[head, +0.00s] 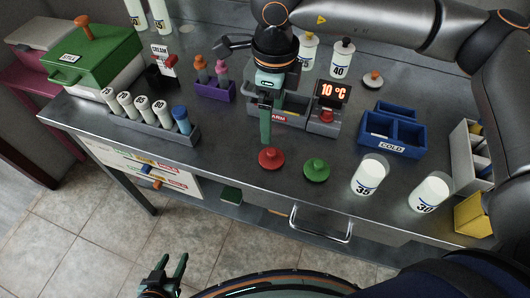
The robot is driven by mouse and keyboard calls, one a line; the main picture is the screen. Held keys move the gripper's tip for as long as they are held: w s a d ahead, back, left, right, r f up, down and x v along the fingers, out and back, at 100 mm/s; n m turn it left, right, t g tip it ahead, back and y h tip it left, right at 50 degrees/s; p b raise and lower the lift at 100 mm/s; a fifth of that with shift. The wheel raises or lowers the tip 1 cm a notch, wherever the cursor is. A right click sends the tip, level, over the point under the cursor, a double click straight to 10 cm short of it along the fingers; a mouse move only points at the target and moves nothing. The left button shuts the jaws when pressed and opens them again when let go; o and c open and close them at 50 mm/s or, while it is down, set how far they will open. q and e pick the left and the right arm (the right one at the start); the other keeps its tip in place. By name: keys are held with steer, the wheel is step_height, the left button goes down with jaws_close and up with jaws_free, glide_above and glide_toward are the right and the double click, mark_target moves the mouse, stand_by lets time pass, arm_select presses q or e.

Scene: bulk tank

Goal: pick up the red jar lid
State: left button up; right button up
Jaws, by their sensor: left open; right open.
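The red jar lid (271,159) lies on the steel table near its front edge, with its knob upward. A green lid (316,170) lies just to its right. My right gripper (266,132) reaches in from the upper right and points down, its fingertips just behind the red lid in the picture. It is open and seen nearly edge-on, and holds nothing that I can see. Its height above the table is hard to tell. My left gripper (170,266) is low at the bottom left, in front of the table, open and empty.
Two white jars (369,175) marked 35 and 30 stand right of the lids. A blue COLD box (393,133) and a 10 °C display (331,92) are behind. A rack of white bottles (150,120) stands left. The tabletop left of the red lid is clear.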

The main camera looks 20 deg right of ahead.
glide_above(272, 151)
step_height(272, 151, down, 7)
steer(key=shift+p, duration=0.4)
steer(key=shift+f+p, duration=0.6)
steer(key=shift+f, duration=2.15)
steer(key=shift+c, duration=0.4)
steer(key=c, duration=1.2)
steer(key=shift+o, duration=0.2)
steer(key=shift+r, duration=0.1)
